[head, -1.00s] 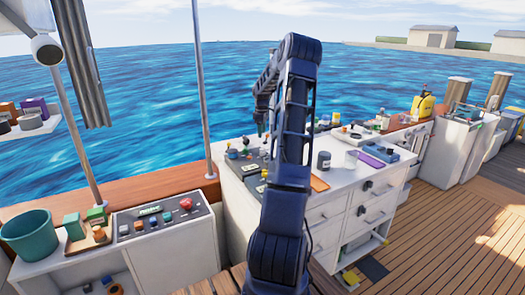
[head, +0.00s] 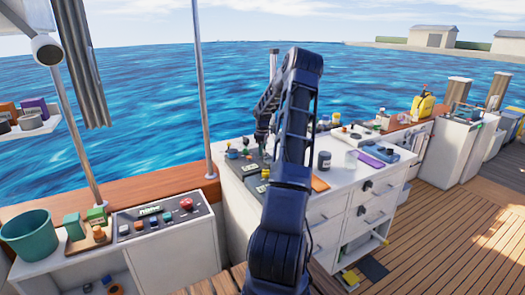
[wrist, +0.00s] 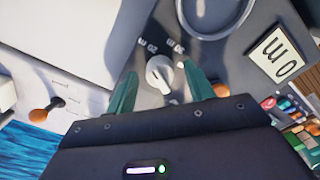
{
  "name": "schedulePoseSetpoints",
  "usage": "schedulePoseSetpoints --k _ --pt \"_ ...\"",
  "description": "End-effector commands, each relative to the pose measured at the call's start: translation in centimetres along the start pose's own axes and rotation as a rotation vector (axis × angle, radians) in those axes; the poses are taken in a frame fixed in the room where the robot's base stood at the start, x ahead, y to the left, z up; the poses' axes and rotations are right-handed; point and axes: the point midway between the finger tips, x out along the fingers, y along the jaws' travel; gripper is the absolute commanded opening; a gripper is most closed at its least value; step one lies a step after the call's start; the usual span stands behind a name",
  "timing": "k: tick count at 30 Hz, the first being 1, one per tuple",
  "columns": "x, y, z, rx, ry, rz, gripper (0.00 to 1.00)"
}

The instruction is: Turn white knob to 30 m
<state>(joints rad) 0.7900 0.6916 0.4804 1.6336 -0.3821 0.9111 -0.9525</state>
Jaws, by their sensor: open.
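The white knob (wrist: 158,73) sits on a dark grey panel (wrist: 225,62) in the wrist view. Labels for 20 m and 30 m are printed beside it, 20 m to the upper left and 30 m to the upper right. Its exact pointer direction is hard to tell. My gripper (wrist: 161,88) is open, with one green finger on either side of the knob; I cannot tell whether they touch it. In the head view my gripper (head: 261,140) is low over the white cabinet top, and the knob cannot be made out there.
A pale plate (wrist: 275,54) with large rotated characters and a round ring (wrist: 212,30) are near the knob. An orange-tipped lever (wrist: 45,113) is at left. In the head view a dark jar (head: 324,160) and an orange board (head: 319,184) stand right of my arm.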

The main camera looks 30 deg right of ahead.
Motion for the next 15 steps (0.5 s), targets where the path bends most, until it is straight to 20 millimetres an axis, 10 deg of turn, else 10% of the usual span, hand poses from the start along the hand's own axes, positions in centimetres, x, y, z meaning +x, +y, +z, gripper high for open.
schedulePoseSetpoints --k 8,15 --pt "0.10 -0.01 -0.01 0.000 0.000 0.000 0.53" --pt "0.08 -0.01 -0.01 0.000 0.000 0.000 0.08"
